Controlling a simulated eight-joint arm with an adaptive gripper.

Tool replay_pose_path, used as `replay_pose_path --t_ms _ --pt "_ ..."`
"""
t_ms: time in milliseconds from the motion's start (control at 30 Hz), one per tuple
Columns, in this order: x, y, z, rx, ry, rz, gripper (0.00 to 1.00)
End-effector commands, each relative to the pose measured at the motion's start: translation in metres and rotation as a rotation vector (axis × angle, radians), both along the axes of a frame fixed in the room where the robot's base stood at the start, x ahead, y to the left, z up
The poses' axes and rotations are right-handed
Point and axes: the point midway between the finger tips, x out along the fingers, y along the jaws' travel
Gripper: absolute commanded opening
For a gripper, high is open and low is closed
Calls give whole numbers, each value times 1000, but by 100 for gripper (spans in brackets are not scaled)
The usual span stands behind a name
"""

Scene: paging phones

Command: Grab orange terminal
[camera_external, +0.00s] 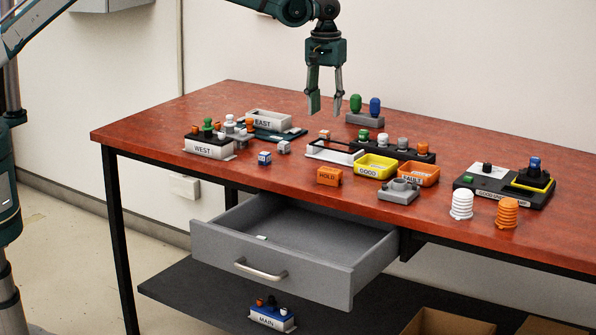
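My gripper (326,107) hangs above the back middle of the red table, pointing down. Its fingers are apart, with nothing between them. Several orange things are in view, and I cannot tell for certain which is the terminal. An orange ribbed cylinder (507,214) stands upright at the right front, beside a white ribbed one (461,204). An orange block (328,176) labelled HOLD lies near the front middle. An orange-topped piece (422,149) stands on a black strip (400,153). My gripper is well apart from all of these.
A yellow GOOD tray (375,166) and an orange FAULT tray (428,176) sit mid-table. A grey base holds green and blue pegs (375,106) near my gripper. WEST (209,150) and EAST (265,122) holders stand left. A grey drawer (270,255) is open below.

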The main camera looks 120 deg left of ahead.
Motion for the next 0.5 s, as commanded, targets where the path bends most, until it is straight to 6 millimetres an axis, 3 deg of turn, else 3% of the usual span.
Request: replay_pose_path --t_ms 167,500 --pt "0 0 -1 0 0 0 35" --pt "0 0 -24 0 0 -1 35"
